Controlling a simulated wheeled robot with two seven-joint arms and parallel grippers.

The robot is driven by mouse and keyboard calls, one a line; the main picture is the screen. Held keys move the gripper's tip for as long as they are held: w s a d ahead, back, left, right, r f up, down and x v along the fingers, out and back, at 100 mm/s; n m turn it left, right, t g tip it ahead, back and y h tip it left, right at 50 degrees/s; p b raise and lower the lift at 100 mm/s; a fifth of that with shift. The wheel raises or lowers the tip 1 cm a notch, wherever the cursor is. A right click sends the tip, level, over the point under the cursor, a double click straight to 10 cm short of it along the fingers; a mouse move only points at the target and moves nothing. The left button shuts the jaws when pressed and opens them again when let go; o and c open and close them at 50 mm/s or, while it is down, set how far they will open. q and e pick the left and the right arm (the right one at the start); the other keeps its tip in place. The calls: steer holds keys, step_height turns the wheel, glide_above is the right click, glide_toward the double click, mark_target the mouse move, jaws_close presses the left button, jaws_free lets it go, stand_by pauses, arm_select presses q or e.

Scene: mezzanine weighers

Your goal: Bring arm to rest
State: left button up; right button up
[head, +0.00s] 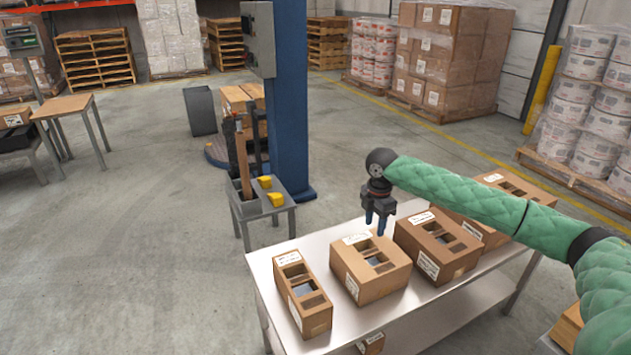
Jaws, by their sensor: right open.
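My right arm, in a green quilted sleeve, reaches in from the right in the head view. Its gripper (380,222) points down over a cardboard box (368,283) with openings in its top, on a metal table. The jaws are open, with nothing seen between them. Whether the fingertips touch the box cannot be told. My left gripper is not in view.
The metal table (268,287) also bears a narrow box (302,295) at left and more boxes (437,247) to the right, under my arm. A small grey stand (282,203) stands behind, before a blue column (290,100). Open floor lies left.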

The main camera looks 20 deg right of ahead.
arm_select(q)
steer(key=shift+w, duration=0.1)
arm_select(e)
steer(key=w+a+r+m+t+h, duration=0.3)
steer(key=w+a+r+m+t, duration=0.2)
steer(key=a+r+m+t, duration=0.45)
steer(key=s+a+f+m+y+p, duration=0.1)
steer(key=s+a+f+y, duration=0.1)
steer(key=s+a, duration=0.65)
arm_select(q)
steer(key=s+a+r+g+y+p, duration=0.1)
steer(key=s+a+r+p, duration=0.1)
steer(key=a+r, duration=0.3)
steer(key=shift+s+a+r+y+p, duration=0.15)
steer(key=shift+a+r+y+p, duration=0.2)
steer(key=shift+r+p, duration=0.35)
arm_select(e)
steer(key=s+a+f+m+g+y, duration=0.1)
steer(key=s+a+f, duration=0.3)
steer(key=s+f, duration=0.4)
steer(key=s+a+f+m+g+y, duration=0.1)
steer(key=s+a+f+m+g, duration=0.2)
steer(key=s+f, duration=0.5)
steer(key=s+a+f+m+g, duration=0.2)
steer(key=s+a+f, duration=0.4)
steer(key=s, duration=1.5)
step_height(320, 180, down, 3)
steer(key=shift+s+g+y, duration=0.25)
steer(key=shift+g+y, duration=0.15)
steer(key=shift+g, duration=0.25)
